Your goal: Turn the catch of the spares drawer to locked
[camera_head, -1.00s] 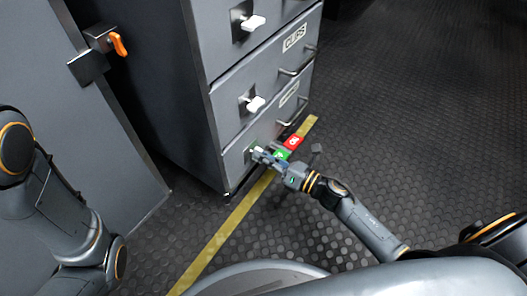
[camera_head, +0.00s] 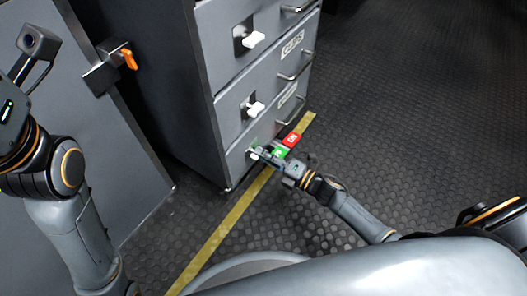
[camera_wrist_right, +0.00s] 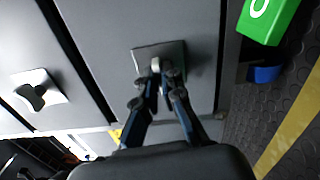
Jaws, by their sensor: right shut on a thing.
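The bottom drawer (camera_head: 238,166) of the dark grey cabinet has a pale catch (camera_head: 256,153) at its left side. Its label is too small to read, so I cannot confirm from it that this is the spares drawer. My right gripper (camera_head: 259,155) is at this catch. In the right wrist view, the fingertips (camera_wrist_right: 158,78) are shut on the catch (camera_wrist_right: 156,64) in front of its square metal plate (camera_wrist_right: 150,57). The fingers hide most of the catch, so its exact angle is unclear.
Two upper drawers have white catches (camera_head: 254,38); one is labelled CLIPS. A grey panel with an orange latch (camera_head: 128,57) stands left. Floor at right is clear.

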